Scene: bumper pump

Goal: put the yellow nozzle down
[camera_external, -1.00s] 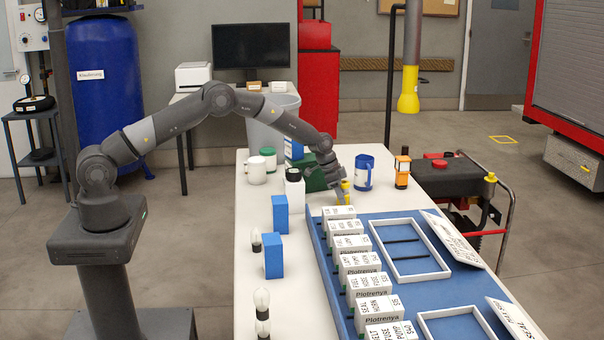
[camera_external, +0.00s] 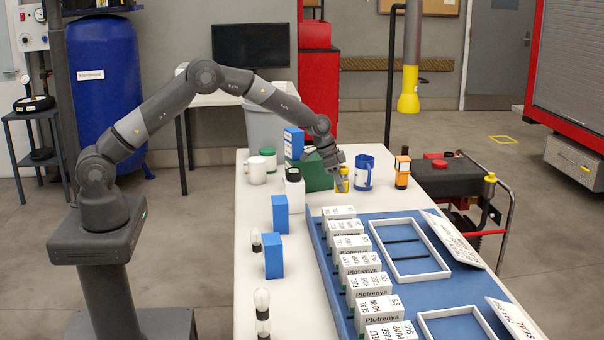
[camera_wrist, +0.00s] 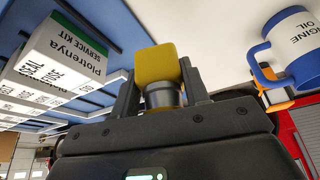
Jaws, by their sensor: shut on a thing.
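The yellow nozzle (camera_external: 344,186) is between the fingers of my gripper (camera_external: 340,172), over the far part of the white table, left of the blue mug (camera_external: 363,172). In the wrist view my gripper (camera_wrist: 160,84) is shut on the nozzle (camera_wrist: 158,66), with a finger on each side. The nozzle has a yellow block-like end and a dark grey collar. I cannot tell whether it touches the table.
The blue tray (camera_external: 405,285) with several white boxes (camera_external: 360,262) lies nearer the camera. A dark green box (camera_external: 316,176) stands just left of my gripper. An orange-and-black bottle (camera_external: 402,172) stands right of the mug. Bare table (camera_external: 300,203) shows left of the tray.

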